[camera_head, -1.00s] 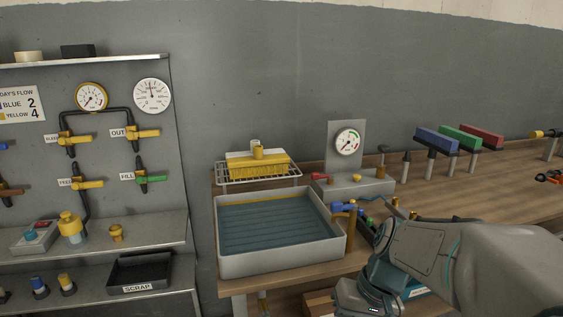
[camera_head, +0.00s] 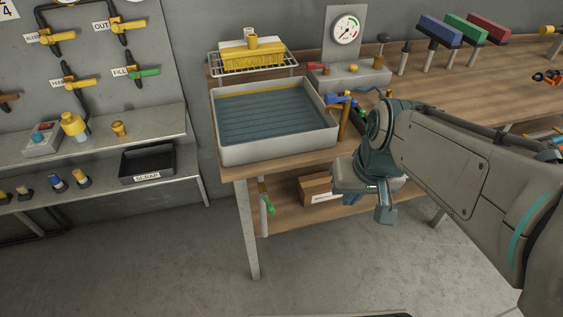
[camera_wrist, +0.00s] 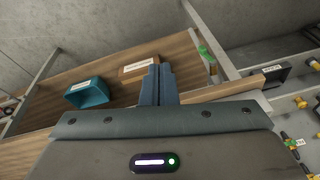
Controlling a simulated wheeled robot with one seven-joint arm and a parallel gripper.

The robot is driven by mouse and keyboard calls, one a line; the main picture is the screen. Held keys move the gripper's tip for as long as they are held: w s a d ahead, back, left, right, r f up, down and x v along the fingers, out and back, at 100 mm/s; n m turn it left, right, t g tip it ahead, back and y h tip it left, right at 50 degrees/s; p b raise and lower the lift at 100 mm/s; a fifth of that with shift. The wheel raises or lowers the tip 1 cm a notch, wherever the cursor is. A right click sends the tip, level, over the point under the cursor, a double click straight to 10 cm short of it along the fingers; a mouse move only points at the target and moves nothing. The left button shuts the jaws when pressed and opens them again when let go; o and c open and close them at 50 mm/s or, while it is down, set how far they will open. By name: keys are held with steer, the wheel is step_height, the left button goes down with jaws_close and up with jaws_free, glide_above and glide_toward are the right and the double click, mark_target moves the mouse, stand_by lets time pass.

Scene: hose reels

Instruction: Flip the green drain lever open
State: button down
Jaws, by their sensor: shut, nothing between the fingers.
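The green drain lever (camera_head: 270,206) hangs down on a brass-coloured drain pipe (camera_head: 262,187) under the front left of the grey basin (camera_head: 272,154). In the wrist view the green lever (camera_wrist: 206,53) shows to the right of my fingertips, apart from them. My gripper (camera_head: 385,216) is to the right of the lever in the head view, pointing down in front of the bench. In the wrist view my gripper's two fingers (camera_wrist: 159,68) are together with nothing between them.
A cardboard box (camera_head: 316,188) lies on the lower shelf, and a teal bin (camera_wrist: 87,93) shows in the wrist view. A bench leg (camera_head: 247,230) stands just left of the lever. A black scrap tray (camera_head: 147,162) is further left. The floor in front is clear.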

mark_target(268, 204)
steer(key=w+a+f+n+y+b, duration=0.2)
steer(key=w+f+b, duration=0.6)
steer(key=b, duration=0.1)
steer(key=w+a+f+n+y+b, duration=0.1)
steer(key=w+a+f+y+b, duration=0.15)
steer(key=w+f+b, duration=0.55)
steer(key=s+a+b+x, duration=0.1)
steer(key=b+x, duration=0.4)
steer(key=x, duration=0.8)
steer(key=shift+s+a+r, duration=0.35)
steer(key=shift+s+a, duration=0.05)
steer(key=shift+a, duration=0.2)
steer(key=shift+y, duration=0.25)
